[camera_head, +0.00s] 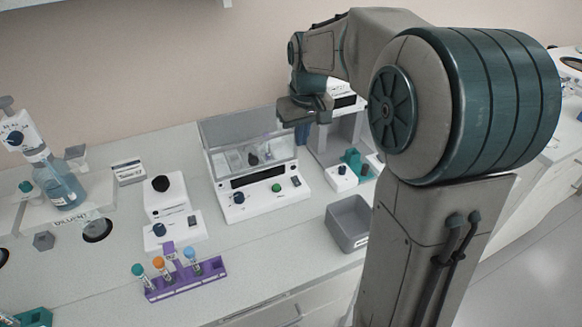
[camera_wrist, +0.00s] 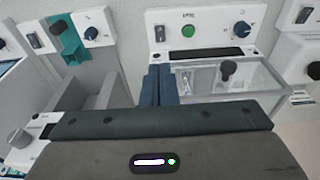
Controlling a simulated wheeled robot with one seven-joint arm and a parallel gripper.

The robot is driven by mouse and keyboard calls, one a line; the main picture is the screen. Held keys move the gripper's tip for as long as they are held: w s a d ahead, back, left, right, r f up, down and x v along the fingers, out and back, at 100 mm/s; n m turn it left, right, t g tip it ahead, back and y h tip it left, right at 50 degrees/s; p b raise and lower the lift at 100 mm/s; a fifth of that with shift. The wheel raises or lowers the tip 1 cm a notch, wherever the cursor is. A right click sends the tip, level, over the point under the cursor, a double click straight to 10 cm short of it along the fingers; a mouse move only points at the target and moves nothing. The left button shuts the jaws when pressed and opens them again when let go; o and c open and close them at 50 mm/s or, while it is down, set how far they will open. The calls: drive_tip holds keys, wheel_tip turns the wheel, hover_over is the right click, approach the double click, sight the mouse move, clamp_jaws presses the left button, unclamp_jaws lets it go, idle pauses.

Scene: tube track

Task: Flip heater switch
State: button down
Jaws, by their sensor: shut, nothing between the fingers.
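Three white units carry rocker switches, and I cannot read which one is the heater. The middle lidded unit (camera_head: 252,205) has a dark rocker switch (camera_head: 295,181), a green button and a blue knob; its switch shows in the wrist view (camera_wrist: 160,33). The right-hand unit (camera_head: 338,178) has a teal holder and a switch that shows in the wrist view (camera_wrist: 70,55). The left unit (camera_head: 167,215) has a black-topped post and a small switch.
A purple rack (camera_head: 188,283) with several capped tubes stands at the front. A grey bin (camera_head: 347,222) sits at the counter's front edge. A bottle of blue liquid (camera_head: 65,190) stands at left. Bare counter lies between the rack and the bin.

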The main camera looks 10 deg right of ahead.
sight(295, 178)
drive_tip(key=shift+w+d+f, duration=0.1)
drive_tip(key=shift+w+f, duration=0.1)
drive_tip(key=shift+w, duration=0.35)
drive_tip(key=shift+f, duration=0.1)
drive_tip(key=f, duration=0.4)
drive_tip(key=w+f+p, duration=0.1)
drive_tip(key=f, duration=0.4)
drive_tip(key=w+f, duration=0.1)
drive_tip(key=f, duration=0.3)
drive_tip(key=shift+a+f+p, duration=0.25)
drive_tip(key=shift+f+p, duration=0.1)
